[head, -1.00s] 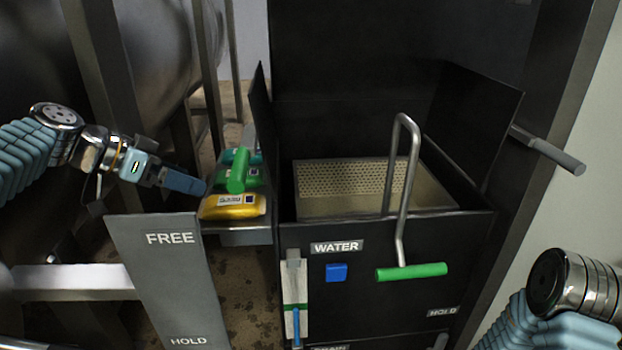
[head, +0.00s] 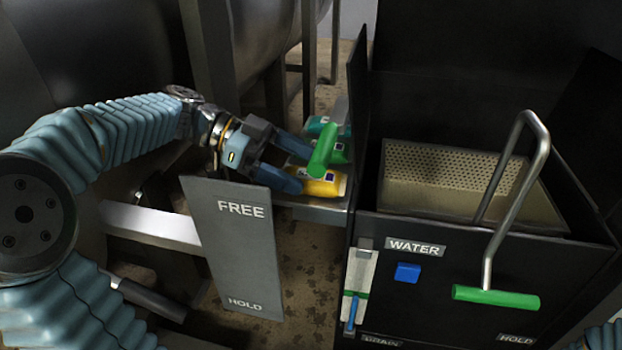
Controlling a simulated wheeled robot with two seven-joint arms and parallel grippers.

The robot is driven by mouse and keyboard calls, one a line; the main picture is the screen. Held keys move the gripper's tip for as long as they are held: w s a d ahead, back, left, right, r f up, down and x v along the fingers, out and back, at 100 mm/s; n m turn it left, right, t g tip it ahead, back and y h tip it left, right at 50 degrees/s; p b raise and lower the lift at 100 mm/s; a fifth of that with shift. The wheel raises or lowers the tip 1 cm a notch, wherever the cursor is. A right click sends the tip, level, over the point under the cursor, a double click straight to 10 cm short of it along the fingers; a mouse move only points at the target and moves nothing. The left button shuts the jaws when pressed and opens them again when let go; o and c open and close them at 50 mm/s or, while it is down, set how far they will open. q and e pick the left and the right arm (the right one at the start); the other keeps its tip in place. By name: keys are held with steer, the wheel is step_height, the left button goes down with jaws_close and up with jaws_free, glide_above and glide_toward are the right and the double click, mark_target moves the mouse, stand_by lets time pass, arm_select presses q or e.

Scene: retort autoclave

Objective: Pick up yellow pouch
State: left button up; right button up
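The yellow pouch (head: 324,186) lies on a narrow grey shelf (head: 312,211), left of the black tank. A green pouch (head: 338,156) and a teal pouch (head: 318,127) lie behind it. My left gripper (head: 304,168) reaches in from the left with its two blue fingers spread apart. Its nearer finger overlaps the left end of the yellow pouch, and its farther finger ends by the green pouch. I cannot tell whether either finger touches a pouch. The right gripper is out of view.
A green handle (head: 323,155) hangs over the pouches, close to the fingers. The tank's black side panel (head: 357,130) rises right of the shelf. A grey FREE/HOLD plate (head: 238,245) stands in front. A perforated basket (head: 440,180) sits in the tank under a bent lifting handle (head: 510,180).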

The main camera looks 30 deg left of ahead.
mark_target(311, 181)
arm_select(q)
steer(key=x, duration=0.4)
steer(key=shift+s+f, duration=0.1)
steer(key=shift+f, duration=0.05)
steer(key=c, duration=1.1)
